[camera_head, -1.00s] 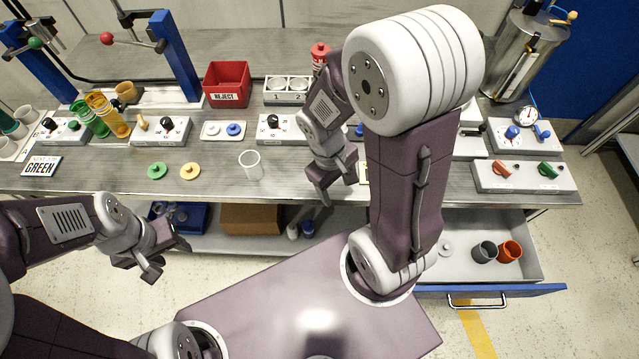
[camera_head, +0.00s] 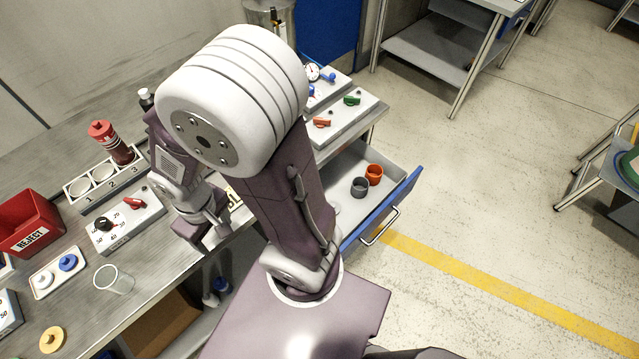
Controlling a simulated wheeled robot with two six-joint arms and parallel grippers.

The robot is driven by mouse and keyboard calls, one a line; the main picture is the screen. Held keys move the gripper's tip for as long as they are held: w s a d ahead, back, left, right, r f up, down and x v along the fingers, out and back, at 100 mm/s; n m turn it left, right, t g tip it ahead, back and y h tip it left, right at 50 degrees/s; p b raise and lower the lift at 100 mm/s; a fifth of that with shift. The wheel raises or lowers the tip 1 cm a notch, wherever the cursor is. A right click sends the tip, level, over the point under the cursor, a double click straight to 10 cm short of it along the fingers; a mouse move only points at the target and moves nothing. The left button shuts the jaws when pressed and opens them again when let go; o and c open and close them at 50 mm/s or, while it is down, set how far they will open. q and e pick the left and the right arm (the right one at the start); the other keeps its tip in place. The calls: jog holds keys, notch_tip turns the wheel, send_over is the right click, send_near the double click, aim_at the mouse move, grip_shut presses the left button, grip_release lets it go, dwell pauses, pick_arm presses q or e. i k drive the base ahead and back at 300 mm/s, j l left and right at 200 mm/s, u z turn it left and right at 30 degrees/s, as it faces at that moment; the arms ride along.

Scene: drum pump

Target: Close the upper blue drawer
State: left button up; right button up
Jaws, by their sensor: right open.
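The upper blue drawer (camera_head: 408,202) stands pulled out from under the workbench, right of my right arm. It has a blue front, a silver bar handle (camera_head: 381,227) and a grey inside. A dark grey cup (camera_head: 360,187) and an orange cup (camera_head: 374,174) stand in it. My right arm hides the drawer's left part. My right gripper (camera_head: 211,240) is open and empty at the bench's front edge, left of the drawer and apart from it. My left gripper is not in view.
The workbench (camera_head: 85,240) holds a red reject bin (camera_head: 28,222), a clear cup (camera_head: 114,280), a red-capped bottle (camera_head: 110,143) and a panel with red and green levers (camera_head: 340,115). Open floor (camera_head: 480,220) with a yellow line lies right of the drawer.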

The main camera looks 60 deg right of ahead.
aim_at(357, 220)
jog(key=z, duration=3.15)
jog(key=u, duration=0.1)
jog(key=i+l, duration=0.05)
